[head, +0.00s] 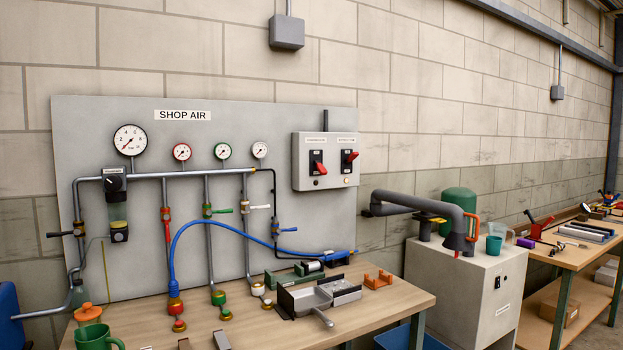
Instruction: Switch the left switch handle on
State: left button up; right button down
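A grey switch box (325,161) is fixed to the right end of the grey wall panel. It carries two red handles on black plates, each under a small label. The left switch handle (320,168) slants down to the right, and the round lamp (316,183) below it is dark. The right switch handle (351,157) slants up to the right, and the lamp (347,181) below it looks pale and lit. The label text is too small to read. Neither of my grippers shows in the head view.
A wooden bench (400,305) stands below the box, with a grey metal pan (305,299) and orange holder (378,279) on it. A blue hose (215,228) arches before the panel. A grey cabinet (465,290) with a bent duct (420,203) stands right. Space directly before the box looks clear.

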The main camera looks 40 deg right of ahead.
aim_at(321, 167)
jog(key=i+l+u, duration=0.4)
jog(key=l, duration=1.55)
jog(key=l+u, duration=0.4)
jog(key=l, duration=1.55)
